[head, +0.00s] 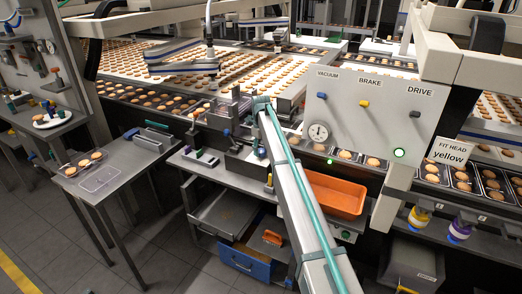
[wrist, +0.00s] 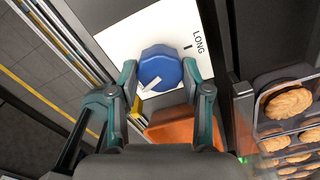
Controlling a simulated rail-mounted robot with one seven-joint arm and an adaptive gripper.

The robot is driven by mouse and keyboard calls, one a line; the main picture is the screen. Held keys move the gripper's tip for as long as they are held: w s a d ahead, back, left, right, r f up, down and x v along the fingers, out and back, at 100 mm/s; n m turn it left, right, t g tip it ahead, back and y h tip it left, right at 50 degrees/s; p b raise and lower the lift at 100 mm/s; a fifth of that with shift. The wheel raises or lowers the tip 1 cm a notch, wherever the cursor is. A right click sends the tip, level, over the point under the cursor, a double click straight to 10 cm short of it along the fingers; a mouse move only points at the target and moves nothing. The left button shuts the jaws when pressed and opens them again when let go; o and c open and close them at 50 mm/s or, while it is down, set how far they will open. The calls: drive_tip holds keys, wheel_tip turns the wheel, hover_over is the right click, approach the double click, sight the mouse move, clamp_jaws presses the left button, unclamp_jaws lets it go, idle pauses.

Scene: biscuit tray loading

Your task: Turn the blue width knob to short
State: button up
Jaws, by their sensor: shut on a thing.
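The blue width knob (wrist: 160,64) is faceted and sits on a white plate (wrist: 118,42) in the wrist view. My gripper (wrist: 162,76) is shut on the knob, one finger on each side. A white pointer mark (wrist: 152,84) on the knob points to the lower left. The word LONG (wrist: 198,42) and a black tick are on the plate, up and right of the knob. No short label shows. In the head view my arm reaches to the machine's near edge, and I cannot make out the knob or the fingertips there.
An orange bin (head: 335,196) stands right of my arm. A white panel (head: 370,112) with VACUUM, BRAKE and DRIVE labels rises behind it. Biscuits in trays (wrist: 290,103) stand close to the right in the wrist view.

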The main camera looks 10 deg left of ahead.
sight(261, 150)
idle(0.3)
drive_tip(key=o, duration=1.2)
drive_tip(key=shift+c, duration=0.2)
wheel_tip(261, 150, up, 12)
